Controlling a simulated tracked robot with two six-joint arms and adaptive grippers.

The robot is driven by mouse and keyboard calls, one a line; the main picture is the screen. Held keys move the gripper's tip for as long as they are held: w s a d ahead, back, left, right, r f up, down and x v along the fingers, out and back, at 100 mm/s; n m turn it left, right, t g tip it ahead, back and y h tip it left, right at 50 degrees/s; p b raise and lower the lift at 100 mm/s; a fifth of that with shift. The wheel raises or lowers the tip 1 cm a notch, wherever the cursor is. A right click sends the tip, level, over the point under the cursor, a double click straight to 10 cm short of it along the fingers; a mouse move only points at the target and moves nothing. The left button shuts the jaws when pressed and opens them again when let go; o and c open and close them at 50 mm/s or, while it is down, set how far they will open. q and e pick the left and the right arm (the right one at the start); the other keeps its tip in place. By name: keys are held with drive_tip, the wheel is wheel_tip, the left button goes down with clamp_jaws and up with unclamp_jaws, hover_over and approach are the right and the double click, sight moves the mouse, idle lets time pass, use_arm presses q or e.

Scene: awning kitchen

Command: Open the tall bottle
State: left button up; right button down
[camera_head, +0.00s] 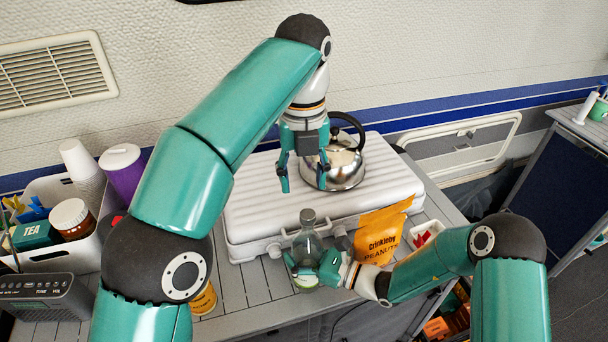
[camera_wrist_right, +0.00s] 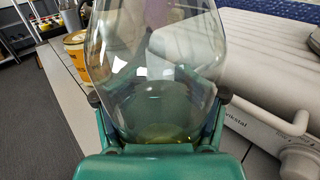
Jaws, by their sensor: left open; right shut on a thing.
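The tall bottle (camera_head: 308,238) is clear glass with a grey top (camera_head: 308,217). It stands upright near the front edge of the slatted table. My right gripper (camera_head: 306,272) is shut around its lower body; in the right wrist view the glass bottle (camera_wrist_right: 155,75) fills the space between the fingers, with a little yellowish liquid at the bottom. My left gripper (camera_head: 304,180) is open and empty, pointing down above the white case, higher than the bottle's top and in front of the kettle. Whether the bottle touches the table is hard to tell.
A white ridged case (camera_head: 262,200) lies behind the bottle, with a steel kettle (camera_head: 346,168) on it. An orange peanut bag (camera_head: 380,236) stands right of the bottle. A white bin (camera_head: 66,258) with a jar and tea box is at left, beside a radio (camera_head: 45,300).

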sight(301, 212)
use_arm(q)
drive_tip(key=shift+m, duration=1)
drive_tip(key=shift+f+m, duration=0.15)
drive_tip(key=shift+m, duration=0.25)
drive_tip(key=shift+f, duration=3.9)
drive_tip(key=c, duration=0.7)
drive_tip(key=shift+a, duration=0.15)
clamp_jaws()
